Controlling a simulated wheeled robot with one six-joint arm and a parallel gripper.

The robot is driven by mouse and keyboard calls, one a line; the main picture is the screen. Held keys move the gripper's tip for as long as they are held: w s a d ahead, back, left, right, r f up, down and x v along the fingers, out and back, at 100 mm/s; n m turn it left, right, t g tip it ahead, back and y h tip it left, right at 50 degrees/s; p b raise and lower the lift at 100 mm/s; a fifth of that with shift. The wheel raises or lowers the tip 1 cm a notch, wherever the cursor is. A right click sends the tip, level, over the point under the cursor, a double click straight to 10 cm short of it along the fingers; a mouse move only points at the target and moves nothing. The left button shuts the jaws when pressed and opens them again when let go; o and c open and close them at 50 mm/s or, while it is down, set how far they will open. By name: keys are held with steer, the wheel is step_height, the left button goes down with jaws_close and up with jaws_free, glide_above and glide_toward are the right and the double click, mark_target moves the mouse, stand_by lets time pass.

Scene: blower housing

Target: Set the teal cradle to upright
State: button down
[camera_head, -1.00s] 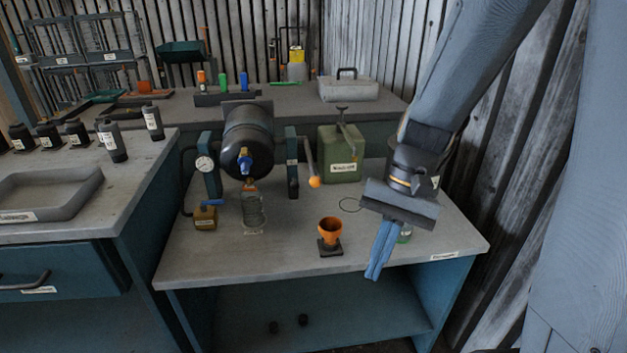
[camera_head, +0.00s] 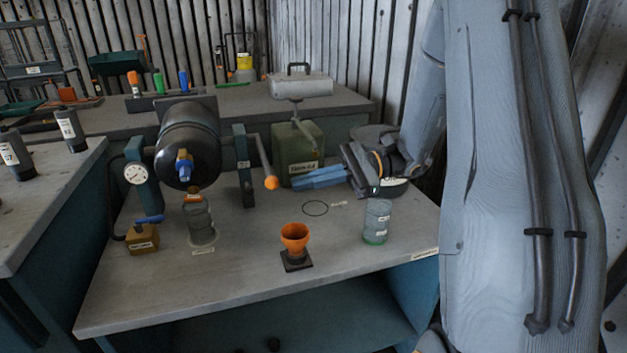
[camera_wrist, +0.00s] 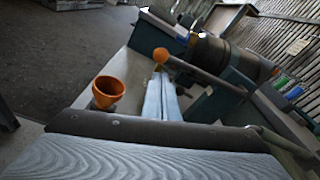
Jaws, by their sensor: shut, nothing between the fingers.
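The teal cradle (camera_head: 244,175) is a pair of teal posts with a black drum (camera_head: 186,140) between them. The drum lies on its side, its blue-handled tap (camera_head: 184,166) facing the front of the bench. A grey lever (camera_head: 263,160) with an orange knob (camera_head: 271,183) comes off the right post, slanting down and forward. My gripper (camera_head: 296,180) is shut and empty, its blue fingers pointing left, just right of the knob. In the wrist view, the knob (camera_wrist: 161,54) shows just beyond the fingertips (camera_wrist: 160,80). I cannot tell if they touch.
A green canister (camera_head: 300,155) stands close behind my fingers. An orange funnel (camera_head: 295,236), a clear jar (camera_head: 377,222) and a glass bottle (camera_head: 200,222) stand on the grey bench. A gauge (camera_head: 136,174) is by the left post.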

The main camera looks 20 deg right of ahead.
steer(key=shift+w+a+f, duration=0.1)
steer(key=shift+a+f, duration=0.1)
steer(key=shift+a, duration=1.1)
steer(key=shift+w+a+f, duration=0.1)
steer(key=shift+a+f, duration=0.05)
steer(key=shift+a, duration=1.15)
steer(key=shift+r, duration=0.1)
